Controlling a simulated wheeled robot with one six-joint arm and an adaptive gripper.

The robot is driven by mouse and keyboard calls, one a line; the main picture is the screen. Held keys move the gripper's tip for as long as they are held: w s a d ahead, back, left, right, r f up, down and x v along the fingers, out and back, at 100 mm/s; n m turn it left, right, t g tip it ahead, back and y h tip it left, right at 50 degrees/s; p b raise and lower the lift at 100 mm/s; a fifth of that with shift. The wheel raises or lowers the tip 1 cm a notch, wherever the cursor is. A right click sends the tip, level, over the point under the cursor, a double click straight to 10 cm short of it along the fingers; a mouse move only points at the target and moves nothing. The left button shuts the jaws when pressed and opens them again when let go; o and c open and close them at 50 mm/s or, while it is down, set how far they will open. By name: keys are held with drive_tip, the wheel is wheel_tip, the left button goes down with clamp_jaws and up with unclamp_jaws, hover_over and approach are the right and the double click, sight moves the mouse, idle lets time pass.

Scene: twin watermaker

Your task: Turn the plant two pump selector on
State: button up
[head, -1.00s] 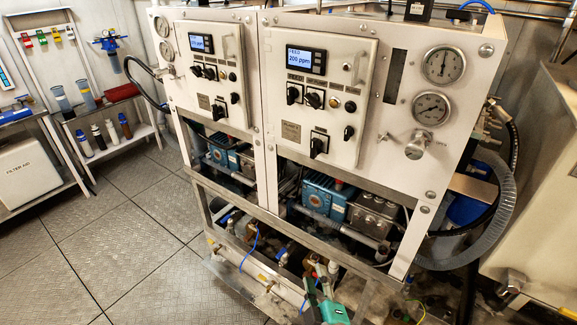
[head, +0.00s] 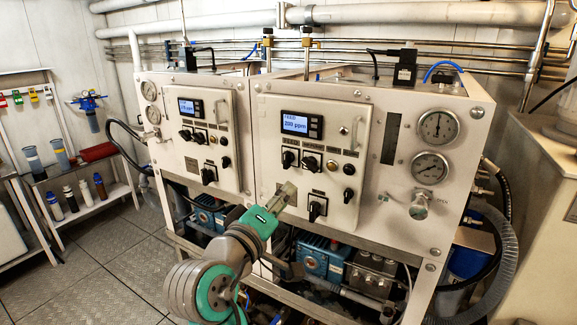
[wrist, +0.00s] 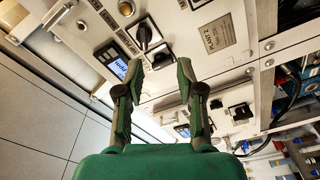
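The right-hand control panel (head: 335,135) carries several black selectors. The wrist view shows a "PLANT 2" plate (wrist: 218,33) on this panel. Two more selectors, left (head: 288,158) and right (head: 310,163), sit under the lit display (head: 295,123).
A similar panel (head: 205,140) with its own selectors is at the left. Gauges (head: 437,127) and a valve knob (head: 418,210) are to the right. Blue pumps (head: 318,255) and pipes sit below in the frame. Floor (head: 120,265) is clear at the left.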

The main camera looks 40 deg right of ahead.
sight(307, 165)
drive_tip(key=shift+m+g, duration=0.6)
drive_tip(key=shift+g, duration=0.1)
drive_tip(key=w+d+r, duration=0.1)
drive_tip(key=d, duration=0.2)
drive_tip(key=w+d+r, duration=0.1)
drive_tip(key=d, duration=0.2)
drive_tip(key=w+d+r, duration=0.1)
drive_tip(key=d, duration=0.2)
drive_tip(key=shift+w+d, duration=0.3)
drive_tip(key=shift+w, duration=0.05)
clamp_jaws()
